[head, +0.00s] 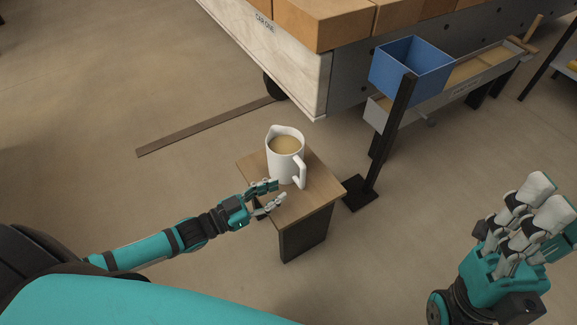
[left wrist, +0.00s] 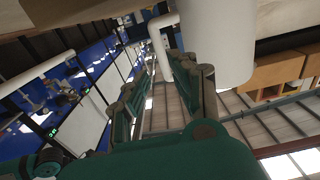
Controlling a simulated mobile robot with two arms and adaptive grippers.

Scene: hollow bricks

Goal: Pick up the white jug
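The white jug (head: 281,165) stands upright on a small wooden stool (head: 318,187). It has tan contents, and its handle (head: 301,172) faces the front right. My left gripper (head: 275,194) is at the jug's near side, low by its base, with its fingers apart and nothing held. In the left wrist view, the jug's body (left wrist: 222,40) fills the top centre, and its handle (left wrist: 163,42) shows beyond the fingers of my left gripper (left wrist: 160,85). I cannot tell whether they touch. My right gripper (head: 530,215) is at the lower right, away from the stool; its opening is unclear.
A blue bin (head: 411,68) on a dark post with a floor plate (head: 358,194) stands right of the stool. Behind is a large cart (head: 290,65) carrying brown blocks (head: 325,22). A flat strip (head: 205,127) lies on the floor. The floor in front is clear.

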